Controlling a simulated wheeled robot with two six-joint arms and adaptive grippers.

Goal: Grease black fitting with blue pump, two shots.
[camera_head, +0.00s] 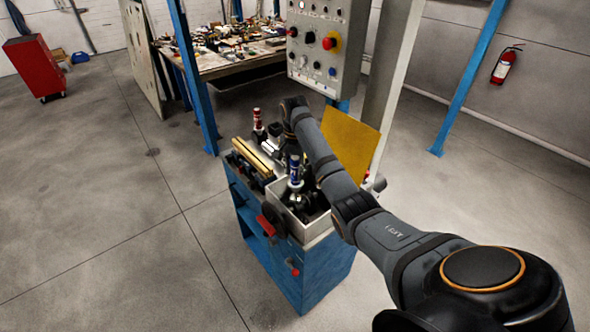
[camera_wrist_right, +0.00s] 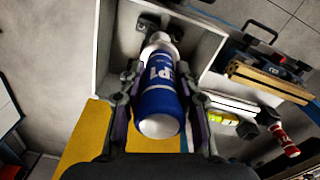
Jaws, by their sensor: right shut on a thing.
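The blue pump (camera_head: 295,166) stands at the light grey open box on the bench, its blue body and white lower part showing. In the right wrist view the blue pump (camera_wrist_right: 160,92) has white lettering and lies between the two fingers. My right gripper (camera_wrist_right: 158,108) is shut on it; in the head view this gripper (camera_head: 296,188) is partly hidden by the pump and my arm. I cannot make out the black fitting for certain among the dark parts on the bench. My left gripper is not in view.
A red pump (camera_head: 258,121) stands at the bench's back; it also shows in the right wrist view (camera_wrist_right: 284,140). The box (camera_head: 318,229) has raised walls. A wood-faced clamp (camera_head: 252,158), a yellow panel (camera_head: 350,143) and a control box (camera_head: 322,45) stand close by.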

